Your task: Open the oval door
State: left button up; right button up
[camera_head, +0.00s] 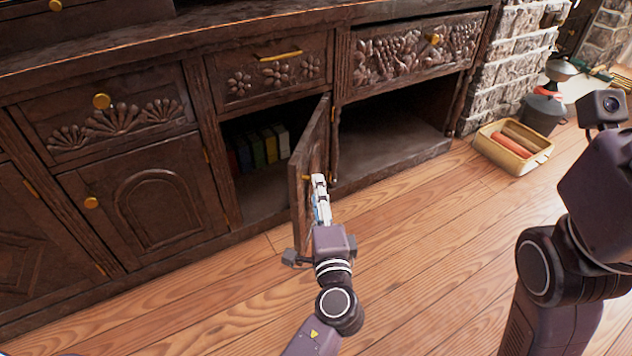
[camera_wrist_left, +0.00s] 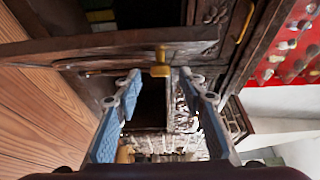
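A dark wooden door (camera_head: 310,165) of the cabinet stands swung out from the middle compartment, seen nearly edge-on, so the carving on its face is hidden. My left gripper (camera_head: 319,183) is at this door's outer side. In the left wrist view the door (camera_wrist_left: 110,42) crosses the top, with a small gold knob (camera_wrist_left: 160,63) on it. The left gripper's two blue-padded fingers (camera_wrist_left: 157,85) are spread apart, with the knob between or just beyond their tips; contact is not clear. My right arm shows at the right, but its gripper is not in view.
A closed door with an arched panel (camera_head: 150,205) and gold knob is at the left. Books (camera_head: 262,147) stand inside the opened compartment; the open bay (camera_head: 390,140) to its right looks empty. A yellow crate (camera_head: 512,155) sits on the floor. The wooden floor in front is clear.

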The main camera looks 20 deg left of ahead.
pick_arm(q)
jog(key=v, duration=0.7)
jog(key=shift+c, duration=0.4)
